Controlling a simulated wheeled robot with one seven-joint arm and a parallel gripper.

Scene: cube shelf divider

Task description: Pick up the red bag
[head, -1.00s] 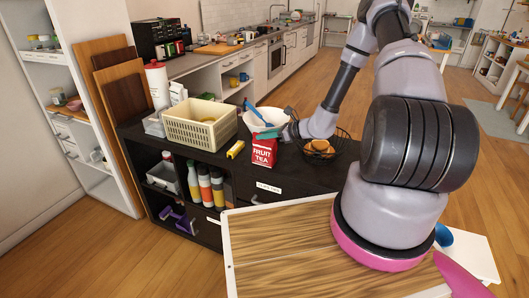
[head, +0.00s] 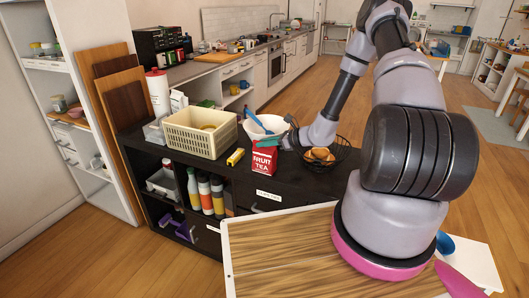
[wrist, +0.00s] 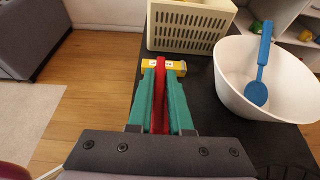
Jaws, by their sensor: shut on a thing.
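The red bag (head: 264,158), lettered "FRUIT TEA", stands upright on the dark cabinet top near its front edge. In the wrist view the red bag (wrist: 161,95) shows as a thin red strip between the teal fingers of my gripper (wrist: 162,90). The gripper is shut on it, with a finger against each side. I cannot tell a gap between the bag and the cabinet top.
A white bowl (head: 268,127) with a blue spoon (head: 255,118) stands behind the bag. A yellow block (head: 235,157) lies left of it, and a cream basket (head: 200,134) stands further left. A wire basket (head: 322,157) is to the right. A wooden-topped board (head: 285,245) is in front.

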